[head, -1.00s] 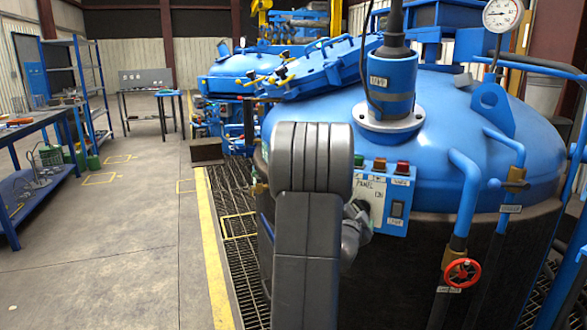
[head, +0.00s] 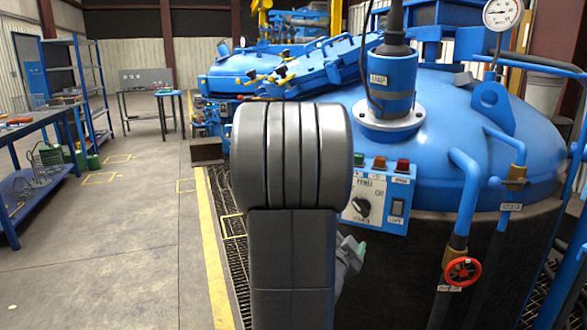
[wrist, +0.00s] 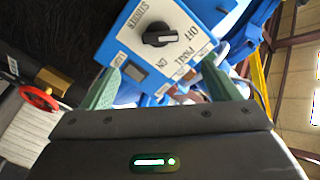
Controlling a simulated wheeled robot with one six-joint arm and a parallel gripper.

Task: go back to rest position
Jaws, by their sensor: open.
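My gripper (wrist: 160,88) is open in the wrist view, with its two green fingers apart and nothing between them. Beyond the fingers is the blue and white control panel (wrist: 160,40) with a black rotary knob (wrist: 158,37). In the head view the same panel (head: 379,200) is on the front of the blue furnace (head: 450,130), with coloured buttons along its top. My arm covers the left part of the furnace front. Only a green fingertip of my gripper (head: 358,250) shows there, below the panel and apart from it.
A red valve wheel (head: 462,271) and blue pipes stand out from the furnace at right. A second blue furnace (head: 240,75) is behind. At left are a workbench (head: 35,128) and a blue shelf (head: 75,75). The concrete floor (head: 110,240) between is clear.

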